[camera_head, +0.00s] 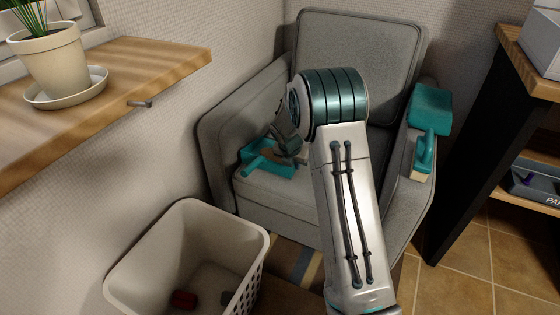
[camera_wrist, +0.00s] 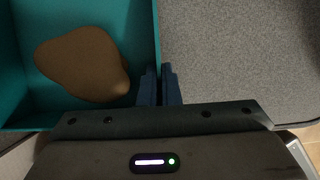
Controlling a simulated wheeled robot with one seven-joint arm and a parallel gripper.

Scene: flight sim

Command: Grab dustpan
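The teal dustpan (camera_head: 262,168) is on the seat of the grey armchair, with its handle toward the lower left. My gripper (camera_head: 290,148) reaches down at the dustpan's right side. In the wrist view, the fingers of my gripper (camera_wrist: 160,82) are close together, one on each side of the dustpan's thin side wall, and look closed on it. My arm hides part of the seat.
A white laundry basket (camera_head: 180,250) stands at the front left. A wooden shelf (camera_head: 150,60) with a potted plant (camera_head: 50,65) juts out at left. A dark shelf unit (camera_head: 480,150) stands at right.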

